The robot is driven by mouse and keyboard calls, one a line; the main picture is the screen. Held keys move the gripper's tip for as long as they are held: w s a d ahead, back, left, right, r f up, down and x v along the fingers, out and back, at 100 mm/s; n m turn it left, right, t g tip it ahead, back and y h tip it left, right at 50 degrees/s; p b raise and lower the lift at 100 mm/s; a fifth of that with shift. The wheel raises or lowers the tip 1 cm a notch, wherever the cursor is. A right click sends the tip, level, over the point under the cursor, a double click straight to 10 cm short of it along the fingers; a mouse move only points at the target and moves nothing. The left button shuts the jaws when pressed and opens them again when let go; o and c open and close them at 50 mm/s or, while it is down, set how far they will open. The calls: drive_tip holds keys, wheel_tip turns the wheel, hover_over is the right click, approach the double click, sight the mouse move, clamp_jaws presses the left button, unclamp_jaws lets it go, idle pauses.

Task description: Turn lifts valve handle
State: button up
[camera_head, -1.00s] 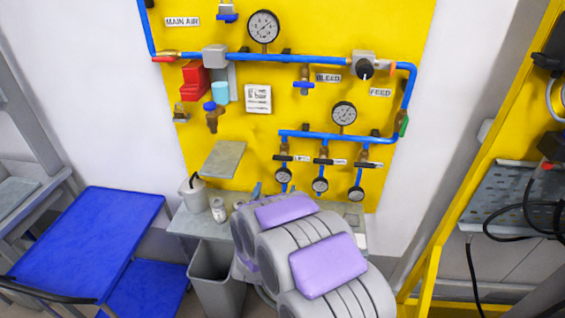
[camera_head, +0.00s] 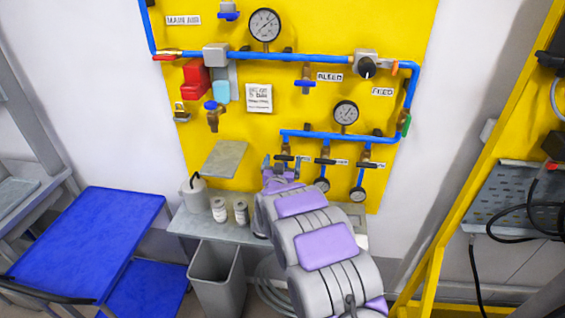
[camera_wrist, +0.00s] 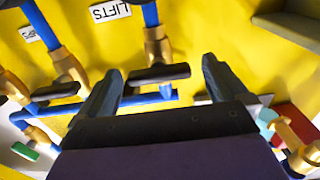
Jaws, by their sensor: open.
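The lifts valve handle is a short black bar on a brass valve under the small blue manifold. It shows in the head view (camera_head: 284,158) at the left end of the row, and in the wrist view (camera_wrist: 157,75) near the LIFTS label (camera_wrist: 110,11). My gripper (camera_wrist: 160,67) is open and empty, its two dark fingers spread on either side of the handle in the wrist picture. I cannot tell how much depth lies between fingertips and handle. In the head view my gripper (camera_head: 281,167) is just below the handle and hides the gauge under it.
Neighbouring black valve handles (camera_head: 325,161) (camera_head: 364,165) sit close to the right on the same manifold. A grey shelf (camera_head: 195,225) with two jars (camera_head: 219,210) stands below the panel, with a grey bin (camera_head: 215,275) underneath. A blue table (camera_head: 90,240) stands at the left.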

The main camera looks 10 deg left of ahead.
drive_tip(key=shift+w, duration=0.25)
drive_tip(key=c, duration=1)
drive_tip(key=shift+r, duration=0.1)
